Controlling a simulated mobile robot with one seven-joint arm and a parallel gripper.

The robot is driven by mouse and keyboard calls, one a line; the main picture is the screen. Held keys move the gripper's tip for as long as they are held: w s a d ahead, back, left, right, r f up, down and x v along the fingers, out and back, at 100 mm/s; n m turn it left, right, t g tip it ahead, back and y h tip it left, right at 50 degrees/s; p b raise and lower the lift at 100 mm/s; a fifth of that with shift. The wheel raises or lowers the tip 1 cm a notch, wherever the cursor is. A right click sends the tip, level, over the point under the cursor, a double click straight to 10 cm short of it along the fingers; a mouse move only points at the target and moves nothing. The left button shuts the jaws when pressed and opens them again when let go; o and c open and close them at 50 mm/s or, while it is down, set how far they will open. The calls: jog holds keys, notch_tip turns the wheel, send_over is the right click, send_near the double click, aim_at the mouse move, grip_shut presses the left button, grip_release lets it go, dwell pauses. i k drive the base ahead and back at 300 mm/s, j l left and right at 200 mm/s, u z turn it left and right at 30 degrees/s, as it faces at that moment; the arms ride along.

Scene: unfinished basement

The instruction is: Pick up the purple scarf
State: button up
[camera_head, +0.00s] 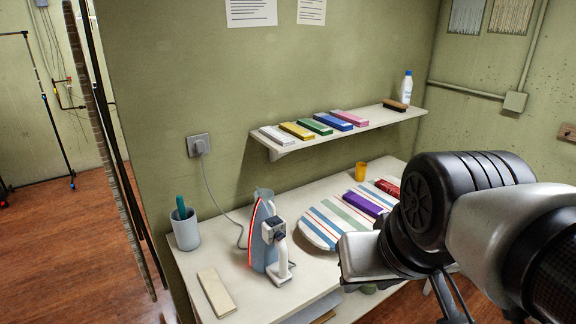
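The purple scarf (363,204) looks like a folded flat strip. It lies on the striped ironing board (318,228) on the white worktop, next to a folded red cloth (387,187). My arm comes in from the right, in front of the board's right end, and hides part of it and of the worktop. A pale block at the end of my arm (366,257) is in front of and below the scarf in the picture. I cannot make out my fingertips, or whether they are open or shut.
An iron (266,236) stands upright left of the board, its cord running to a wall socket. A grey cup (185,229), a beige block (216,292) and an orange cup (361,171) are on the worktop. The wall shelf (285,149) above holds several folded cloths, a brush and a bottle.

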aim_at(371, 209)
jog(key=i+l+u, duration=0.25)
jog(key=l+u, duration=0.25)
jog(key=i+l+u, duration=0.1)
jog(key=l+u, duration=0.15)
jog(key=l, duration=0.2)
jog(key=i+l, duration=0.1)
jog(key=l, duration=0.45)
jog(key=i+l+u, duration=0.1)
jog(key=l, duration=0.5)
jog(key=i+l+u, duration=0.1)
jog(key=l, duration=0.45)
jog(key=i+l, duration=0.1)
jog(key=l, duration=0.5)
